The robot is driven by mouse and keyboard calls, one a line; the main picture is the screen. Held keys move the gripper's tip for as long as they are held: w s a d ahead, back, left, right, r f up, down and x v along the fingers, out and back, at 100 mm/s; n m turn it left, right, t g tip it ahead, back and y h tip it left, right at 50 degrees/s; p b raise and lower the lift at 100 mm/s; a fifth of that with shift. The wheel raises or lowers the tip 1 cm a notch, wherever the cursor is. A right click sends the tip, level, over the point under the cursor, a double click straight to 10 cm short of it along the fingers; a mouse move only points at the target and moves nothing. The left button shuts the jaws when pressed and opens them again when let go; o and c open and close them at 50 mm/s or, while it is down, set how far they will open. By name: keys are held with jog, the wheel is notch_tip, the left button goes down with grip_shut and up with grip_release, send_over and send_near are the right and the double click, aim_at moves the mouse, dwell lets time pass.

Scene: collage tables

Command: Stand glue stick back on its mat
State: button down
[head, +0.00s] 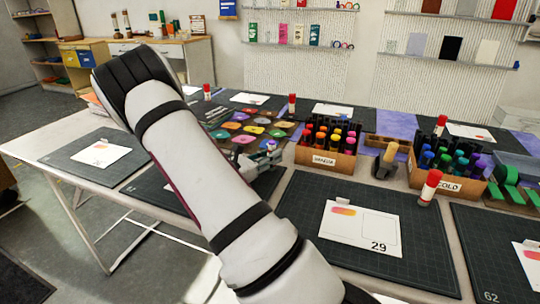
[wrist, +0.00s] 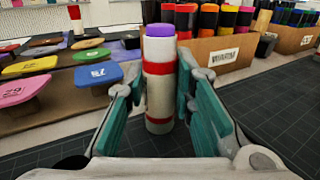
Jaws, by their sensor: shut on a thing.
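My gripper (wrist: 160,105) is shut on a white glue stick (wrist: 159,75) with red bands and a purple top. The stick is upright between the teal fingers. In the head view my gripper (head: 264,160) is at the left of the card crate, partly behind my arm, and the stick is too small to make out well. Dark mats lie along the table, one (head: 300,200) with a card marked 29 and another (head: 160,190) partly hidden behind my arm. I cannot tell whether the stick's base touches the surface.
A crate of markers (head: 325,160) stands right of my gripper; a second crate (head: 455,184) is further right. Red-capped glue sticks (head: 430,187) stand on other mats. A rack of coloured pads (wrist: 60,75) lies left of my gripper in the wrist view.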

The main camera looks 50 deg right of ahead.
jog(key=shift+a+f, duration=0.1)
jog(key=shift+f, duration=0.45)
jog(key=c, duration=1.4)
grip_release()
